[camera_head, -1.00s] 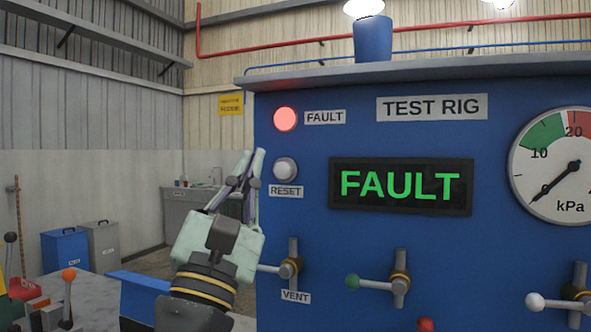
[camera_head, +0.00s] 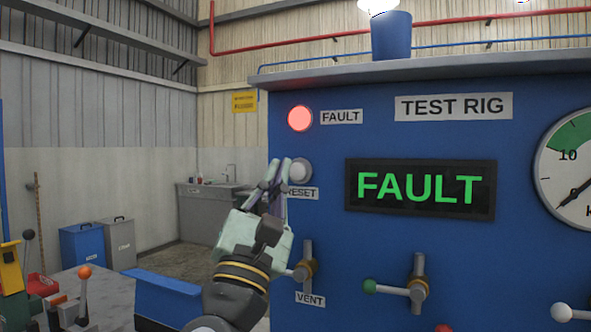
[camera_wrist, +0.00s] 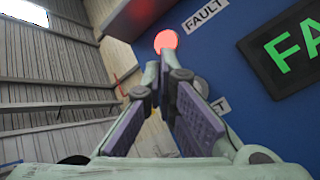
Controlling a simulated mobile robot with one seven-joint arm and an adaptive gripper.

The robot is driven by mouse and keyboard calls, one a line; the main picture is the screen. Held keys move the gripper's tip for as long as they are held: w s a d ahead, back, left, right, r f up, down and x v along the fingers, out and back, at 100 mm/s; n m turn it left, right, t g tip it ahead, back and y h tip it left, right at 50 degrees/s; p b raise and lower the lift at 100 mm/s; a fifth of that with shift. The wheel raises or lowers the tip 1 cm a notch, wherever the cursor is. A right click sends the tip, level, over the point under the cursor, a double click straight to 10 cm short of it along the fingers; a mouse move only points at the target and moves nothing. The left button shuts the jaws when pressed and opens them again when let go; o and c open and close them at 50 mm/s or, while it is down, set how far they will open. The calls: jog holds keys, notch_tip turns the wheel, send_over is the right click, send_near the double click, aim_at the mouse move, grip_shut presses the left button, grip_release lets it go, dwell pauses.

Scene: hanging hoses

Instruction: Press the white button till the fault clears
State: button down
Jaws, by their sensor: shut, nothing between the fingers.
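The white button (camera_head: 300,170) sits on the blue panel above the RESET label (camera_head: 303,193), its left edge close to my fingertips in the head view. My gripper (camera_head: 279,163) is shut and empty, fingers pointing up toward the panel. In the wrist view the fingertips (camera_wrist: 160,62) lie just below the lamp, and the fingers partly hide the button. Whether they touch it I cannot tell. The red fault lamp (camera_head: 300,118) is lit; it also shows in the wrist view (camera_wrist: 166,40). The display (camera_head: 420,189) reads FAULT in green.
Below the button, a vent valve (camera_head: 306,266) and a green-tipped lever (camera_head: 416,286) stick out from the panel. A pressure gauge (camera_head: 572,172) is at the right edge. A bench with an orange-knobbed lever (camera_head: 84,285) is at lower left.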

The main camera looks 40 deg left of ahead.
aim_at(293, 174)
jog(key=shift+w+a, duration=0.2)
jog(key=shift+w, duration=0.55)
jog(key=shift+w+a, duration=0.15)
jog(key=shift+w, duration=0.65)
jog(key=shift+w+a, duration=0.2)
jog(key=shift+w, duration=0.55)
jog(key=shift+w, duration=0.15)
jog(key=shift+w+a+b, duration=0.1)
jog(key=shift+w+b, duration=0.2)
jog(key=shift+b, duration=0.05)
jog(key=shift+w+a, duration=0.15)
jog(key=shift+w, duration=0.3)
jog(key=shift+s, duration=0.15)
dwell(0.9)
jog(key=shift+s+d+b, duration=0.25)
jog(key=shift+s+b, duration=0.1)
jog(key=shift+s, duration=0.4)
jog(key=shift+s+d+b, duration=0.1)
jog(key=shift+s+d, duration=0.1)
jog(key=shift+s, duration=0.6)
jog(key=shift+s+d+b, duration=0.15)
jog(key=shift+s+d, duration=0.05)
jog(key=shift+s, duration=0.6)
jog(key=shift+s+d+b, duration=0.1)
jog(key=shift+s+d, duration=0.1)
jog(key=shift+s, duration=0.6)
